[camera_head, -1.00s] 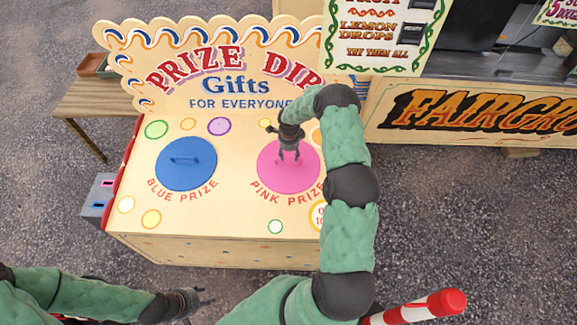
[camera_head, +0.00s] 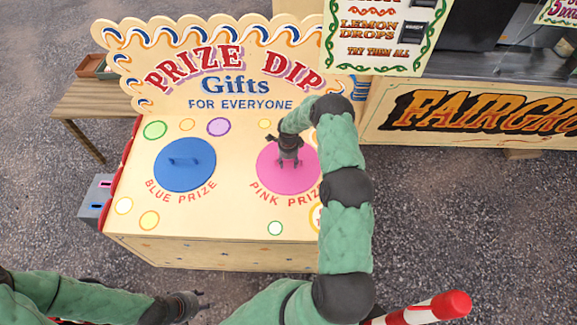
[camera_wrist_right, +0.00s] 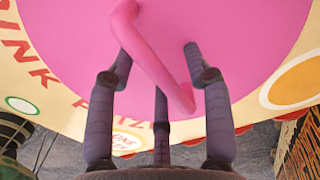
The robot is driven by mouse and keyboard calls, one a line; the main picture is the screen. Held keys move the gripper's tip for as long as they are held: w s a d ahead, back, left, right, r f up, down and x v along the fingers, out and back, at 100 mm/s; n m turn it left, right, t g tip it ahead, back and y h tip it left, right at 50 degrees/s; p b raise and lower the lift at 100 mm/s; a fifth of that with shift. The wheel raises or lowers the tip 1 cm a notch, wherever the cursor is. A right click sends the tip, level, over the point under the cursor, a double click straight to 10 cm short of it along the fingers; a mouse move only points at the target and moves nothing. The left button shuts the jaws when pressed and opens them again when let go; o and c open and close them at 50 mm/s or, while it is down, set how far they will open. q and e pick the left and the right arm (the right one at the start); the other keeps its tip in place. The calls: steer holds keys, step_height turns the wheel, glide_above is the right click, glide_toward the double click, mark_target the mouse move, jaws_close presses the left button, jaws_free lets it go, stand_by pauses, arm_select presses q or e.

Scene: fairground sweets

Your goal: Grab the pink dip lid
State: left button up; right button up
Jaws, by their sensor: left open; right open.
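The pink dip lid (camera_head: 273,179) is a round pink disc lying on the right side of the cream prize box. The right wrist view shows the lid (camera_wrist_right: 240,30) with its pink bar handle (camera_wrist_right: 155,60) close up. My right gripper (camera_head: 289,160) is over the lid, pointing down. In the wrist view my right gripper's fingers (camera_wrist_right: 158,75) are spread apart, with the handle between them. I cannot tell if any finger touches the handle. My left gripper (camera_head: 200,300) is open and empty, low in the head view, in front of the box and away from the lid.
A blue lid (camera_head: 185,175) with a handle lies left of the pink lid. The PRIZE DIP sign board (camera_head: 220,85) stands at the box's back. A sweets sign (camera_head: 375,60) and stall counter are at the right. A wooden bench (camera_head: 90,100) is at the left.

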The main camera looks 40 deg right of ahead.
steer(key=shift+f+b, duration=0.25)
steer(key=shift+b, duration=0.2)
stand_by(0.3)
jaws_close()
